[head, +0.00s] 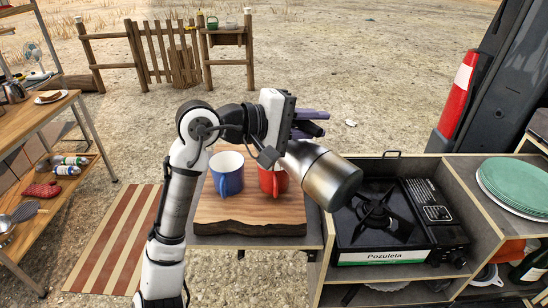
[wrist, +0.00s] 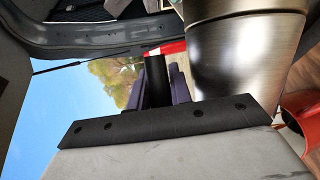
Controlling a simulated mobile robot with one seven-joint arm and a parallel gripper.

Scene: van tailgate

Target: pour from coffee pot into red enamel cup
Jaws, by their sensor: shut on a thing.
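The steel coffee pot (head: 325,176) is tipped well over in the head view, its base toward the lower right and its upper end toward the red enamel cup (head: 274,181). My gripper (head: 308,124) is shut on the pot, on its far side; the exact hold is partly hidden. The red cup stands upright on a wooden board (head: 245,228), partly covered by my wrist and the pot. In the wrist view the pot (wrist: 245,55) fills the upper right beside my fingers, and the red cup (wrist: 302,108) shows at the right edge. The spout and any stream are hidden.
A blue cup (head: 227,174) stands on the board just left of the red one. A black camping stove (head: 375,215) sits right of the board, with green plates (head: 515,185) beyond. A wooden shelf table (head: 50,115) is at left.

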